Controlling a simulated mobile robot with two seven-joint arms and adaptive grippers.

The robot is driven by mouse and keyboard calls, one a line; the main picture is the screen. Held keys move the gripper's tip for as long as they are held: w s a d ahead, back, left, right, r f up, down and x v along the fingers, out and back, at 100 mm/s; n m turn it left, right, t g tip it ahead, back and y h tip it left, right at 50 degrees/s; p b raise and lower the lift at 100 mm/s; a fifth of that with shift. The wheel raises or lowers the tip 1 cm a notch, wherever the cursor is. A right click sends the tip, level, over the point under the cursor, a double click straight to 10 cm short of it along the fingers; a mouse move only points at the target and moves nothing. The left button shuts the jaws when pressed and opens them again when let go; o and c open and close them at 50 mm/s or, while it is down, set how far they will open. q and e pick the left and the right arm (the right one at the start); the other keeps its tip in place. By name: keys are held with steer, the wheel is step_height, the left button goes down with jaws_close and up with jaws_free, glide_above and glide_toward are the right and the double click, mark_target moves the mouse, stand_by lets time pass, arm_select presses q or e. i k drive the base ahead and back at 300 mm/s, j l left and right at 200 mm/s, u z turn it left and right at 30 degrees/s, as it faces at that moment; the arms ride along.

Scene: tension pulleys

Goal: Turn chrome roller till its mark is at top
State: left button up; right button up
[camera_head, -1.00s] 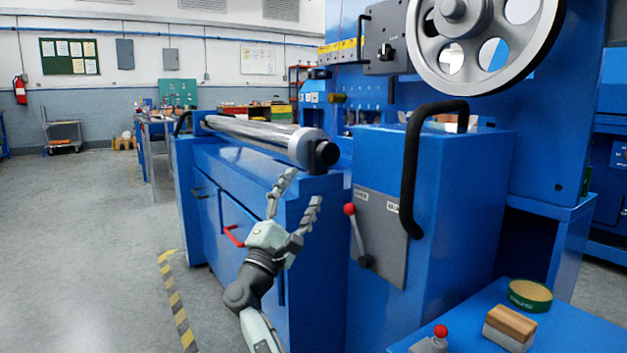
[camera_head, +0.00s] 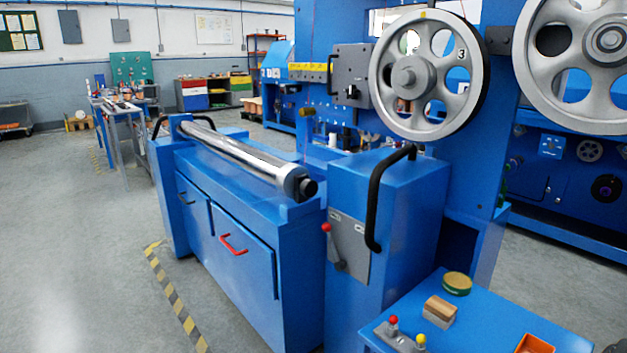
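The chrome roller (camera_head: 240,157) lies across the top of the blue cabinet, running from the back left to a dark end at the front right. No mark can be made out on the part of its surface that shows. Neither of my grippers is in view.
The blue cabinet (camera_head: 240,290) has a red drawer handle (camera_head: 233,245). A lever with a red knob (camera_head: 326,228) and a black grab bar (camera_head: 377,195) are on the blue housing. Grey pulley wheels (camera_head: 428,75) stand above. The side table (camera_head: 490,330) holds small items.

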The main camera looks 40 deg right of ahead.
mark_target(277, 172)
steer(key=z, duration=0.6)
steer(key=i+j+z, duration=0.1)
steer(key=z, duration=0.4)
steer(key=j+z, duration=0.15)
steer(key=z, duration=0.35)
steer(key=i+j+z, duration=0.1)
steer(key=j+z, duration=0.15)
steer(key=z, duration=0.25)
steer(key=j+z, duration=0.8)
steer(key=j, duration=0.2)
steer(key=k+j+z, duration=0.15)
steer(key=j, duration=0.2)
steer(key=j+z, duration=0.15)
steer(key=j, duration=0.2)
steer(key=k+j+z, duration=0.15)
steer(key=k+j, duration=0.15)
steer(key=j, duration=0.25)
steer(key=k+j, duration=0.15)
steer(key=j, duration=0.25)
steer(key=k+j+z, duration=0.1)
steer(key=j, duration=0.3)
